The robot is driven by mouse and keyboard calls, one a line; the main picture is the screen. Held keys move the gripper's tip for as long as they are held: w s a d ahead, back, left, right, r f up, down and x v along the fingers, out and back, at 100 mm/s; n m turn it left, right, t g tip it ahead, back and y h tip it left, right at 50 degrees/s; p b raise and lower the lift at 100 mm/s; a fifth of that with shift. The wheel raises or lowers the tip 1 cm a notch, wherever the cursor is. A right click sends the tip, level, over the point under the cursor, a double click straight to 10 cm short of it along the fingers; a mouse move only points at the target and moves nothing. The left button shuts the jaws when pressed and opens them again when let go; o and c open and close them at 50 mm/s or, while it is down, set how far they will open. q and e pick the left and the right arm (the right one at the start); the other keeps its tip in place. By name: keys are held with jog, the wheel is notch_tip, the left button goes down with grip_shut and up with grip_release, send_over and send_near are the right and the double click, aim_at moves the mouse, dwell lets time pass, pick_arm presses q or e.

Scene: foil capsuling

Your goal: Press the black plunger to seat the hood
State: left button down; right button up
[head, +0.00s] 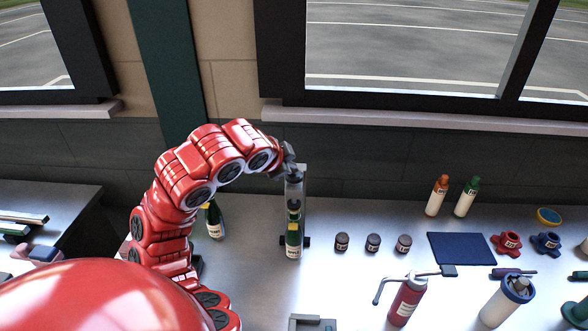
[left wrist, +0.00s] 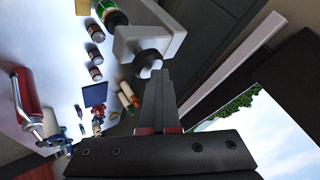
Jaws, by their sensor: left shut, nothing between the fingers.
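The foil capsuling stand (head: 304,205) rises near the middle of the bench, with a dark green bottle (head: 293,243) upright under its grey head (head: 294,187). In the left wrist view the head (left wrist: 165,36) is pale grey, and the black plunger (left wrist: 148,61) sticks out of it. My left gripper (head: 289,158) is shut and empty above the stand's head. In the left wrist view its fingertips (left wrist: 160,74) are right by the plunger; I cannot tell whether they touch it. In the head view the gripper largely hides the plunger. My right gripper is not in view.
A second green bottle (head: 214,220) stands left of the stand. Several small dark jars stand to its right, starting with one jar (head: 342,242).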

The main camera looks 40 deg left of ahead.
pick_arm(q)
jog(key=shift+s+d+f, duration=0.1)
jog(key=shift+s+f, duration=0.15)
jog(key=shift+f, duration=0.45)
jog(key=shift+w+r, duration=0.25)
jog(key=shift+r, duration=0.65)
jog(key=shift+a+r+p, duration=0.2)
jog(key=shift+r+p, duration=0.15)
jog(key=shift+r, duration=0.45)
jog(key=shift+w, duration=0.1)
jog(key=shift+r+p, duration=0.3)
jog(key=shift+r, duration=0.5)
notch_tip(320, 180, up, 4)
jog(key=p, duration=0.2)
jog(key=shift+f+p, duration=0.2)
jog(key=shift+p, duration=0.2)
